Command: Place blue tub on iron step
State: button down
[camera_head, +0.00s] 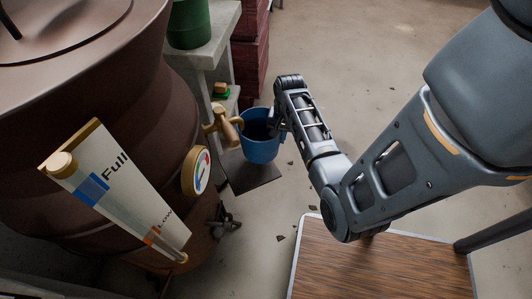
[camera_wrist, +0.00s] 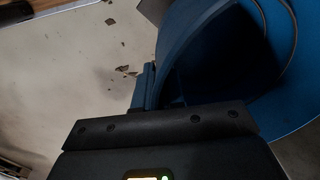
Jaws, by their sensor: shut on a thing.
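The blue tub (camera_head: 260,148) is upright with its open top showing, just right of the brass tap on the large brown tank. My gripper (camera_head: 277,122) is shut on the tub's right side. In the wrist view the tub (camera_wrist: 205,40) fills the upper right, with a wire handle across its mouth, and my gripper (camera_wrist: 150,88) meets its wall. A dark flat step (camera_head: 252,178) shows below the tub in the head view. I cannot tell whether the tub touches the step.
The brown tank (camera_head: 130,70) with a gauge (camera_head: 197,171) and a level board (camera_head: 115,185) stands at left. A brass tap (camera_head: 222,124) sits close beside the tub. A wood-topped table (camera_head: 340,265) is at lower right. Concrete floor (camera_head: 340,50) is mostly clear.

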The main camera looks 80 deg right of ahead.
aim_at(266, 154)
jog(key=w+a, duration=0.2)
jog(key=w, duration=0.1)
jog(key=shift+a, duration=0.2)
jog(key=shift+w+a+f, duration=0.15)
jog(key=shift+f, duration=0.35)
jog(key=shift+w+a+f, duration=0.15)
jog(key=shift+f, duration=0.3)
jog(key=shift+f+b, duration=0.85)
jog(key=shift+f, duration=1.55)
jog(key=shift+w+a+f, duration=0.1)
jog(key=shift+w+f, duration=0.05)
jog(key=shift+w, duration=0.05)
jog(key=shift+f, duration=0.15)
jog(key=c, duration=1.2)
grip_release()
jog(key=shift+c, duration=0.2)
